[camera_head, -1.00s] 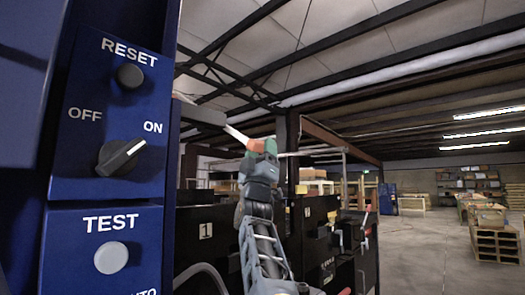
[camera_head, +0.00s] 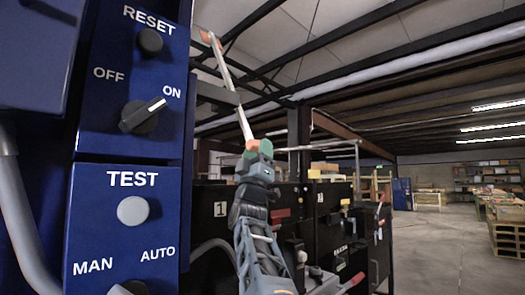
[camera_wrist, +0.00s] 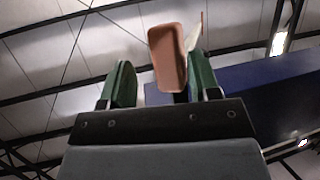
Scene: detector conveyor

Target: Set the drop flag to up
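The drop flag is a thin white arm (camera_head: 234,92) with an orange tip (camera_head: 209,38) at its upper end. It points steeply upward, leaning left, in the head view. An orange piece (camera_wrist: 167,55) at its lower end shows between my fingers in the wrist view, with a pale strip (camera_wrist: 196,32) behind it. My gripper (camera_head: 259,148) is at the flag's lower end. Its green fingers stand apart, with a clear gap left of the orange piece. The piece is close to the right finger; I cannot tell whether they touch.
A blue control panel (camera_head: 103,147) with a knob (camera_head: 143,115) and buttons stands close at left. A grey pipe (camera_head: 22,210) runs beside it. Black cabinets (camera_head: 325,240) stand behind my arm. Open floor (camera_head: 440,250) lies at right.

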